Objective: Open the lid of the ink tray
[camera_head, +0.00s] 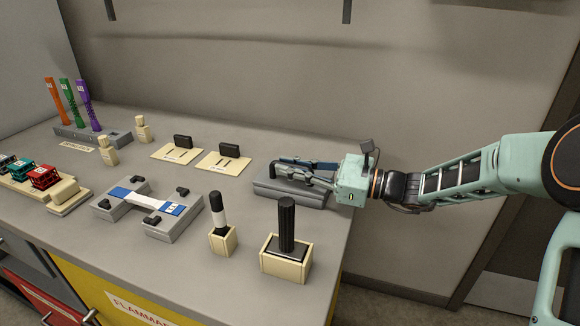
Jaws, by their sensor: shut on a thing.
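A flat grey box (288,196), which looks like the ink tray, lies at the right end of the counter. A small dark upright knob (272,171) stands at its left end. My gripper (278,167) reaches in from the right, low over the box, with its fingers pointing left. Its fingers are shut at the knob. The fingers and gripper body hide much of the box's top, so I cannot tell whether the lid is raised.
In front stand a black cylinder in a cream holder (285,269) and a black-topped marker in a cream block (222,242). Left are a grey fixture with a blue-and-white specimen (144,202) and two cream plates with black blocks (222,163). A wall rises behind the counter.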

